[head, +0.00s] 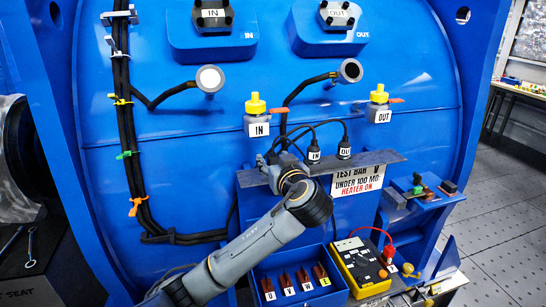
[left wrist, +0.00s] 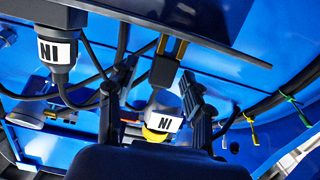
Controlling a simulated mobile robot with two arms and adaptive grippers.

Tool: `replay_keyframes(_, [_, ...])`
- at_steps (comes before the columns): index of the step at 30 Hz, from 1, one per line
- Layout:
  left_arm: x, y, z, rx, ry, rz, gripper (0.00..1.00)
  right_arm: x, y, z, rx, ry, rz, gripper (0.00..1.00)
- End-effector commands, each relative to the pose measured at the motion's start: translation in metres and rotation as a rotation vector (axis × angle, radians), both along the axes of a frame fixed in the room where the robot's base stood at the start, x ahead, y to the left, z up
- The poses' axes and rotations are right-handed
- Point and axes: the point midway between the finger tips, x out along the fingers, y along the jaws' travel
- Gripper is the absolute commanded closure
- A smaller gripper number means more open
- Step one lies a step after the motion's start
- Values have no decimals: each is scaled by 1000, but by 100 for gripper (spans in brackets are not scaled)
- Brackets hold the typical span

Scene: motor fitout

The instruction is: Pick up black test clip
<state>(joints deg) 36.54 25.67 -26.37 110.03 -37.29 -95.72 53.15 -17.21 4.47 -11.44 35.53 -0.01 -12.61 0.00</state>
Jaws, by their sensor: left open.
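My left gripper (head: 274,162) is at the left end of the grey ledge below the IN valve. In the left wrist view its two dark fingers (left wrist: 154,95) stand apart. A small black block with brass-coloured strips (left wrist: 164,70) shows between and just beyond the fingertips, apart from both; it looks like the black test clip, but I cannot be sure. In the head view my gripper and wrist hide that spot. A red clip (head: 389,250) with a red lead sits by the yellow meter (head: 359,267). My right gripper is not in view.
The IN valve (head: 256,117) with its yellow cap stands close behind my gripper. Black IN and OUT plugs (head: 344,150) with cables are right of it. The grey ledge (head: 375,160) and a blue bin (head: 262,272) are nearby. Floor at right is clear.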

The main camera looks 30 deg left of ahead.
Motion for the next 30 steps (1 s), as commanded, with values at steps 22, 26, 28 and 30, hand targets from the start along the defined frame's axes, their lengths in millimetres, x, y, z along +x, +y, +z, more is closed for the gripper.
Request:
replay_keyframes(22, [10, 12, -3, -1, 0, 0, 100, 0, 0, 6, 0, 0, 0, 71])
replay_keyframes(26, [10, 12, -3, -1, 0, 0, 100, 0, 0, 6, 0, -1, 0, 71])
replay_keyframes(28, [10, 12, -2, -1, 0, 0, 100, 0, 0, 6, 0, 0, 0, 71])
replay_keyframes(30, [10, 11, -1, -2, -1, -1, 100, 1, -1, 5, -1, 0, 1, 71])
